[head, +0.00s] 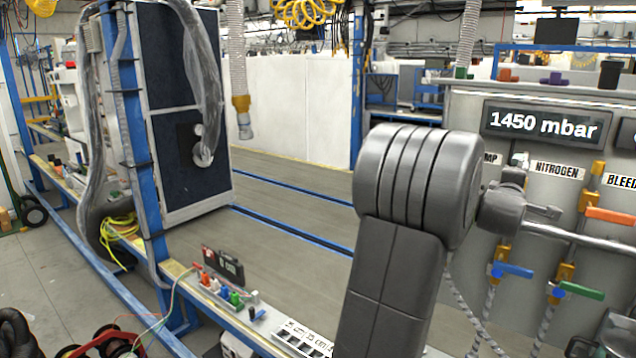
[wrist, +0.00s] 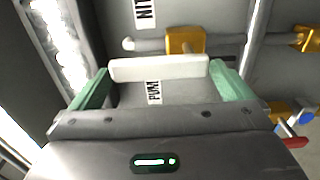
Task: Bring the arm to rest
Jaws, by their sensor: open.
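In the wrist view my gripper (wrist: 160,75) is open, with its two green fingers spread apart. A white bar handle (wrist: 158,69) lies across the gap between the fingertips; I cannot tell whether it touches them. A label reading PUMP (wrist: 154,92) shows between the fingers. In the head view my grey arm stands large at the right, in front of the valve panel (head: 560,102). The gripper's fingers cannot be made out there.
The panel carries a display (head: 543,124) reading 1450 mbar, an orange handle (head: 610,215), a blue handle (head: 512,270) and a green handle (head: 582,290). A bench strip with small connectors (head: 222,288) runs lower left. Open floor (head: 290,195) lies in the middle.

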